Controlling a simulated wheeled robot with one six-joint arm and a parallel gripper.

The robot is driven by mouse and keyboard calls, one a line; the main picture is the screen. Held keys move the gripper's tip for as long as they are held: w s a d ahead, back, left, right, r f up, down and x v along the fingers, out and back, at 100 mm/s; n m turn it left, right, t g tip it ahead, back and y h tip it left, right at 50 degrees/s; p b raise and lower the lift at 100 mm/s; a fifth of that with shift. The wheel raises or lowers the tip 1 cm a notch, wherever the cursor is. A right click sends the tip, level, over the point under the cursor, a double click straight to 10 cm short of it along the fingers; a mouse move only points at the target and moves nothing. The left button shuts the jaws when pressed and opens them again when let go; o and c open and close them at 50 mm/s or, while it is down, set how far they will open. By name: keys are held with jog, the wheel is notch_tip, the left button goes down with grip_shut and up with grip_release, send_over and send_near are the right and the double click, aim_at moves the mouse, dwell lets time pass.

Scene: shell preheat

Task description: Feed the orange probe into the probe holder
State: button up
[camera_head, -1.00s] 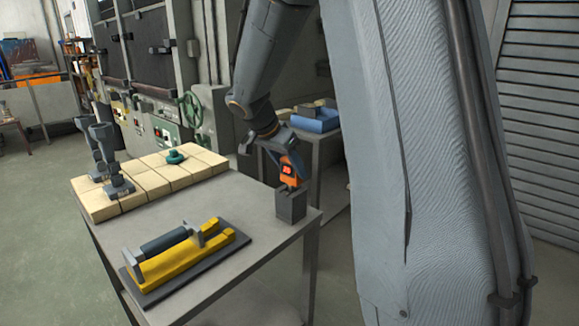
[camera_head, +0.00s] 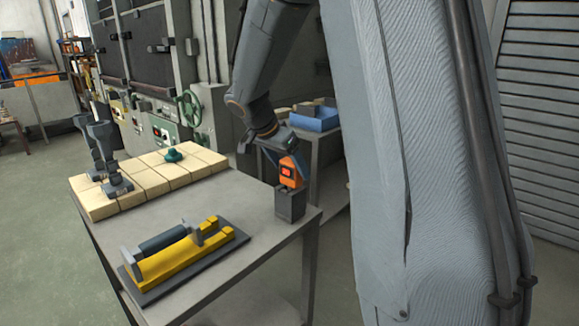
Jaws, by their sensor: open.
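The orange probe (camera_head: 290,172) stands upright in the top of the dark grey probe holder (camera_head: 290,205), near the right corner of the table. Its orange head shows above the holder; its lower part is hidden inside. My gripper (camera_head: 279,158) is at the probe's head, just above and to the left of it, with its fingers open. Whether a finger still touches the probe I cannot tell.
A yellow fixture with a grey cylinder (camera_head: 185,248) lies on a dark plate at the table's front. Pale blocks (camera_head: 150,185) with a green knob (camera_head: 173,155) and grey clamps (camera_head: 105,155) cover the back left. A blue tray (camera_head: 314,120) sits on another table behind. The table's middle (camera_head: 235,195) is clear.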

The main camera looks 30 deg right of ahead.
jog(key=b+v, duration=0.1)
jog(key=v, duration=0.6)
jog(key=shift+a+r+b, duration=0.2)
jog(key=shift+r+b, duration=0.1)
jog(key=shift+b, duration=0.1)
jog(key=shift+s, duration=0.1)
